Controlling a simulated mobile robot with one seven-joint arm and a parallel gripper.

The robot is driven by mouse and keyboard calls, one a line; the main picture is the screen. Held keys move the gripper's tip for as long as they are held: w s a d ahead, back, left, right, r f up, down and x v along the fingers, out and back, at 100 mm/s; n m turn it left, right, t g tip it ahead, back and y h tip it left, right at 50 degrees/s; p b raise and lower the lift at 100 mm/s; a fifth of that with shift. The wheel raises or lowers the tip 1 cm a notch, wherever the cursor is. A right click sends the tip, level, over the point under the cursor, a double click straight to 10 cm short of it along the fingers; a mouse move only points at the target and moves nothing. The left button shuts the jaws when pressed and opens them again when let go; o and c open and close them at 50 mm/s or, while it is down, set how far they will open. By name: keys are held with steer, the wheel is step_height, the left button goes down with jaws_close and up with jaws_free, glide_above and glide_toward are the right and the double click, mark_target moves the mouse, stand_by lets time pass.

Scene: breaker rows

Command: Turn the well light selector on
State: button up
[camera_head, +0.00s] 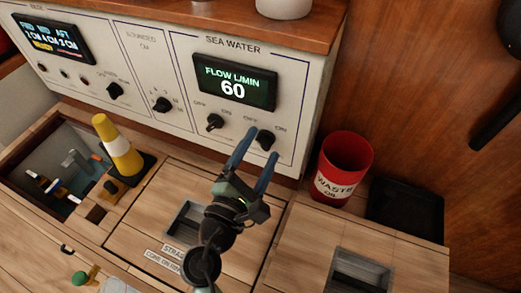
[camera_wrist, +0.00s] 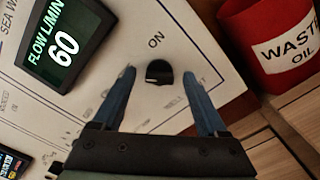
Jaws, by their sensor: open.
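The well light selector is a black rotary knob (camera_head: 266,140) at the right end of the sea water panel, by OFF and ON labels. In the wrist view the knob (camera_wrist: 159,72) has ON printed above it and partly legible "WELL" lettering below. My gripper (camera_head: 261,146) is open in front of it. In the wrist view my gripper's fingertips (camera_wrist: 159,76) stand one on each side of the knob, with visible gaps. I cannot tell how far the tips are from the panel face. I cannot tell which label the knob points to.
A second knob (camera_head: 215,122) sits just left on the panel. The flow display (camera_head: 234,82) reading 60 is above. A red waste oil bin (camera_head: 343,166) stands to the right, beside a black tray (camera_head: 405,208). A yellow cone (camera_head: 117,146) stands on the left of the counter.

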steer(key=shift+w+d, duration=0.1)
steer(key=shift+w, duration=0.1)
steer(key=shift+c, duration=0.3)
jaws_close()
